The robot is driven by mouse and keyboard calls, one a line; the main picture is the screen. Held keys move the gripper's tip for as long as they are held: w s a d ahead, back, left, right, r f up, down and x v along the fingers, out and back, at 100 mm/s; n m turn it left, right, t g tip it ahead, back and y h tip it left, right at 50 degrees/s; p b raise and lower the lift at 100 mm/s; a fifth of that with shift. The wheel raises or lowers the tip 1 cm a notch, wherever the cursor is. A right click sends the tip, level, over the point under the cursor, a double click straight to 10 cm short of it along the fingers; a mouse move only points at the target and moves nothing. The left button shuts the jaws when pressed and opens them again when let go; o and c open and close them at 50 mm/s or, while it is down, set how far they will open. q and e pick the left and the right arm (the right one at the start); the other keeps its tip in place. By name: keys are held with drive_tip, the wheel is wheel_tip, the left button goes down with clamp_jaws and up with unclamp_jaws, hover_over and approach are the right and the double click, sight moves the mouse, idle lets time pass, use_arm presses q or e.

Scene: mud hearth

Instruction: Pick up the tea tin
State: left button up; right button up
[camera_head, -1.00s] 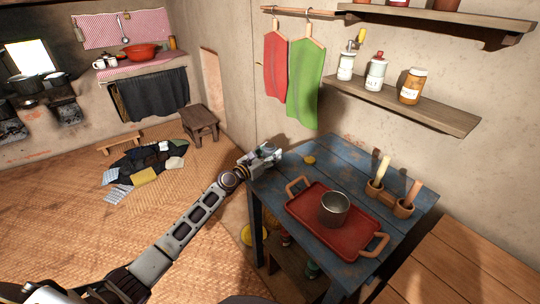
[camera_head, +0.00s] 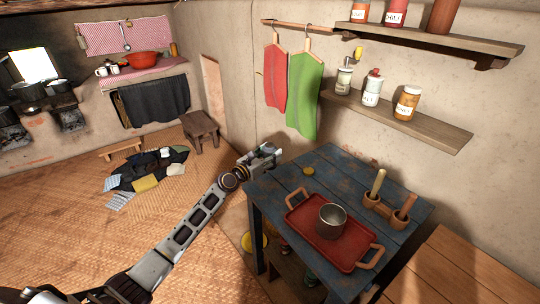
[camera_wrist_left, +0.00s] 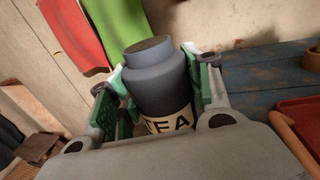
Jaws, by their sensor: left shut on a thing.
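The tea tin (camera_wrist_left: 158,78) is a dark grey-blue canister with a narrower neck, a brownish top and a cream label reading "TEA". In the left wrist view it stands between the green-padded fingers, slightly tilted in the picture. My left gripper (camera_head: 266,154) is shut on it, at the far left corner of the blue table in the head view. The tin is hard to make out in the head view, and its lower part is hidden by the gripper in the wrist view. My right gripper is not in view.
Wall shelves with jars (camera_head: 405,103) and hanging cloths (camera_head: 305,95) are behind.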

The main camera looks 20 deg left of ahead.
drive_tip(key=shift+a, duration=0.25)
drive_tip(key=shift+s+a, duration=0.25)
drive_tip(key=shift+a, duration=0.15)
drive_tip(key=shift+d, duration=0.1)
